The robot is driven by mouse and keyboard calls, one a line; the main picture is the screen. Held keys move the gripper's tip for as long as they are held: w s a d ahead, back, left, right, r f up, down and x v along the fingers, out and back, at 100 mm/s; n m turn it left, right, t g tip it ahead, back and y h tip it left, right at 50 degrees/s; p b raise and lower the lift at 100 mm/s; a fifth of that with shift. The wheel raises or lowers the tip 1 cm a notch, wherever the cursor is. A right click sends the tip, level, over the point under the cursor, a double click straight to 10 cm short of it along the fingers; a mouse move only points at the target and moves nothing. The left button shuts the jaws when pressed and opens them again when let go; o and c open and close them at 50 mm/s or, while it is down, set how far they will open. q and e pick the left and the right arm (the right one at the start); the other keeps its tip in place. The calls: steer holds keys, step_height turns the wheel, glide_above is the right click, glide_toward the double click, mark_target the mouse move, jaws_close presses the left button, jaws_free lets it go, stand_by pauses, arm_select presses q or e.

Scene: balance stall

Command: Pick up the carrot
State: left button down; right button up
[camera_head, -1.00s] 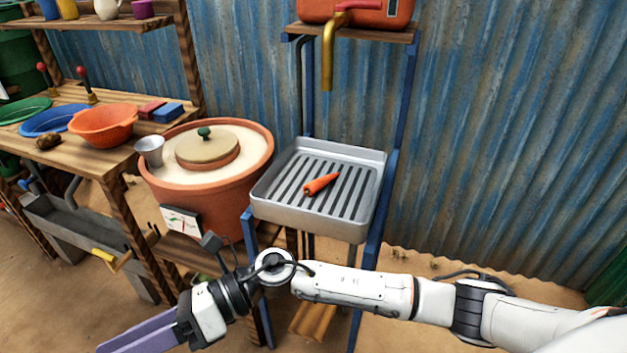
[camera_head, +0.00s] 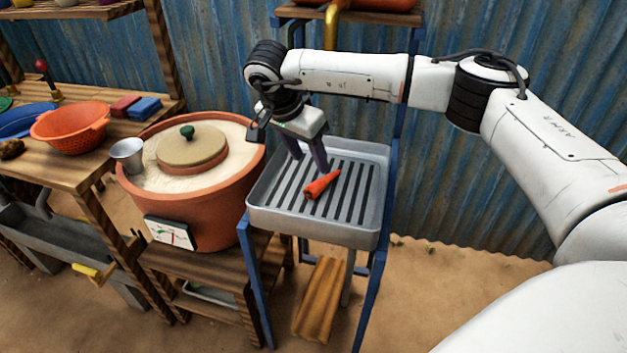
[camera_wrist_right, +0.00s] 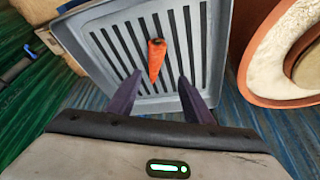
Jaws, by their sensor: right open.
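The orange carrot (camera_head: 321,186) lies on the slatted grey metal tray (camera_head: 300,228). My right gripper (camera_head: 312,168) points down over the tray, just behind the carrot in the head view. The fingers are apart and hold nothing. Whether the fingertips touch the tray cannot be told. My left gripper does not show.
A large clay pot (camera_head: 215,205) with a lidded top stands left of the tray, a metal cup (camera_head: 127,155) on its rim. A shelf with an orange colander (camera_head: 70,128) is further left. A brass spout (camera_head: 333,25) and corrugated wall (camera_head: 480,190) are behind.

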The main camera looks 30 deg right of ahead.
mark_target(318, 182)
steer(key=shift+s+d+f, duration=0.1)
steer(key=shift+d+f, duration=0.1)
steer(key=shift+f, duration=0.3)
steer(key=shift+s+d+f, duration=0.1)
steer(key=shift+d+f, duration=0.05)
steer(key=shift+f, duration=0.3)
steer(key=shift+w+d+f, duration=0.1)
steer(key=shift+f, duration=0.25)
steer(key=f, duration=0.2)
steer(key=d+f, duration=0.1)
steer(key=f, duration=0.1)
steer(key=shift+s+f, duration=0.1)
steer(key=shift+s, duration=0.15)
steer(key=shift+d+f, duration=0.15)
steer(key=shift+f, duration=0.2)
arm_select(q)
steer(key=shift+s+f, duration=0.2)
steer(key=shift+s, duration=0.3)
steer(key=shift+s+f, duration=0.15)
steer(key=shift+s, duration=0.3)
arm_select(e)
steer(key=c, duration=1.1)
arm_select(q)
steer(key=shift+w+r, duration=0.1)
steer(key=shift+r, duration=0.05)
arm_select(e)
jaws_close()
steer(key=shift+w+r, duration=0.1)
